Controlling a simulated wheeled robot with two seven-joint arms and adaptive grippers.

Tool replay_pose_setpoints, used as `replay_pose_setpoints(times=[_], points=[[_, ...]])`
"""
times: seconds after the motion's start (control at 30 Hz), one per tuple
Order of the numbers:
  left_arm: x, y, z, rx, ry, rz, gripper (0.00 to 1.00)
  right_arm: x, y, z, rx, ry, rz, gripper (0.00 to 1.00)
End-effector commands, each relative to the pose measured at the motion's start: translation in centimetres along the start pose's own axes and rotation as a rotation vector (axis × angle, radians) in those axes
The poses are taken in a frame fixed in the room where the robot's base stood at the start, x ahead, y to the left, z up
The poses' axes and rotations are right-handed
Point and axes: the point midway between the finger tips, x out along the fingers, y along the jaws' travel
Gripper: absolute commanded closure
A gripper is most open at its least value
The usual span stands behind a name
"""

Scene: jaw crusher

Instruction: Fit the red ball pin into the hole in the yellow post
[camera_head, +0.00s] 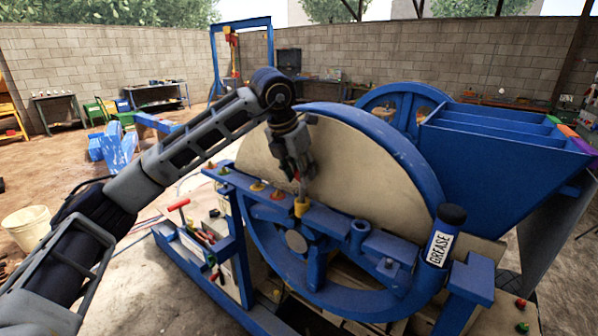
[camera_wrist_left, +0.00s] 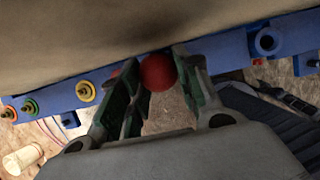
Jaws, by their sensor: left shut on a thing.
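My left gripper (camera_head: 298,174) points down above the blue rail and is shut on the red ball pin. In the left wrist view the pin's round red head (camera_wrist_left: 158,72) sits between the two dark green finger pads (camera_wrist_left: 152,80). The yellow post (camera_head: 301,207) stands on the rail directly below the fingertips in the head view. A thin pale shaft seems to show between the fingertips and the post. I cannot tell whether its tip is above or inside the hole. In the wrist view the post is hidden behind the ball and fingers. My right gripper is not in view.
The blue rail (camera_head: 335,219) carries several coloured fittings left of the post, including a yellow one (camera_wrist_left: 85,91), and a blue socket (camera_wrist_left: 267,42) on its right. The large flywheel (camera_head: 375,150) stands close behind the gripper. A grease tube (camera_head: 440,243) stands farther right.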

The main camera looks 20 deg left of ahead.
Motion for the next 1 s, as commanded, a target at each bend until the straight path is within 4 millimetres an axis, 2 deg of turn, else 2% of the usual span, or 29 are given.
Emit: replay_pose_setpoints(times=[0.03,0.53,1.0], points=[[0.2,0.0,-0.1,0.0,-0.001,0.0,0.95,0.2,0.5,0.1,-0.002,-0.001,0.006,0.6],[1.1,0.0,-0.4,0.0,-0.001,0.0,0.95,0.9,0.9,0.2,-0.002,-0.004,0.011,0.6],[1.8,0.0,-0.8,0.0,0.0,0.0,0.95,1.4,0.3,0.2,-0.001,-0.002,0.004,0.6]])
